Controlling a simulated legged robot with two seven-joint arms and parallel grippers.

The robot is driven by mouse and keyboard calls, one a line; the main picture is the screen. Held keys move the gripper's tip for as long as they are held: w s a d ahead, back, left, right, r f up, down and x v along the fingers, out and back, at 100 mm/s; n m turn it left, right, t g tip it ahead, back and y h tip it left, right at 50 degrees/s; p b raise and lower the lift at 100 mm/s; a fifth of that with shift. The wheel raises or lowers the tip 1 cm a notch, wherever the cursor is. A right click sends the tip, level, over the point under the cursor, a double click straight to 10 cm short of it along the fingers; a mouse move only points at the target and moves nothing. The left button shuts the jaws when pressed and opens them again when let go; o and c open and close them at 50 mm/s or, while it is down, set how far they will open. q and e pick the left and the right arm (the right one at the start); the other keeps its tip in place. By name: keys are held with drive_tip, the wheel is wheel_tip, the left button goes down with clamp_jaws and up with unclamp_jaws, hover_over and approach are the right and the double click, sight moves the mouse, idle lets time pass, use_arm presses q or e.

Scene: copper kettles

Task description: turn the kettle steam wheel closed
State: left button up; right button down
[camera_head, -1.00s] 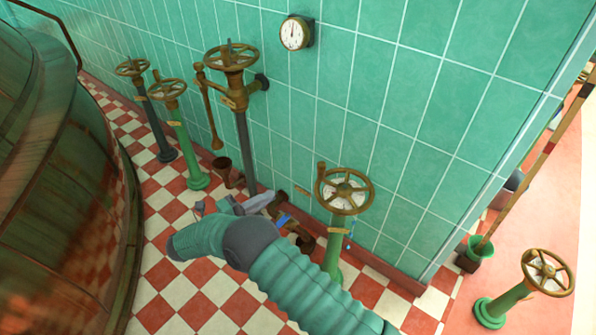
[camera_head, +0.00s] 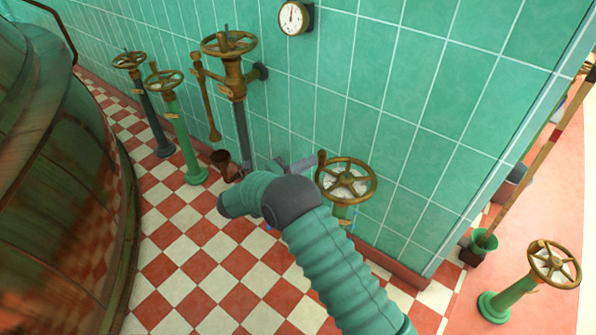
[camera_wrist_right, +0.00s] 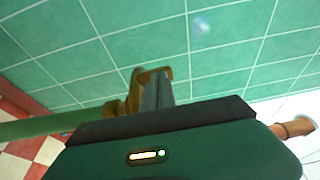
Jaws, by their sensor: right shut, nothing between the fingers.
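A brass handwheel (camera_head: 346,181) with a pale dial face and an upright knob on its rim stands on a green post by the tiled wall. I take it as the steam wheel; no readable label confirms this. My right gripper (camera_head: 304,163) is at the left side of the wheel, close to the knob. My arm hides part of the gripper and the post. In the right wrist view the shut fingers (camera_wrist_right: 156,88) are beside brass parts of the wheel (camera_wrist_right: 130,100); I cannot tell whether they touch. My left gripper is not in view.
More handwheels stand to the left: a tall brass one (camera_head: 229,43), a green-post one (camera_head: 165,80) and a dark-post one (camera_head: 129,61). The large copper kettle (camera_head: 60,190) fills the left. Another wheel (camera_head: 553,264) is at right. The checkered floor (camera_head: 205,265) is clear.

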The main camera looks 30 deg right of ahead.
drive_tip(key=shift+d, duration=0.15)
drive_tip(key=shift+w+d, duration=0.7)
drive_tip(key=shift+w, duration=0.1)
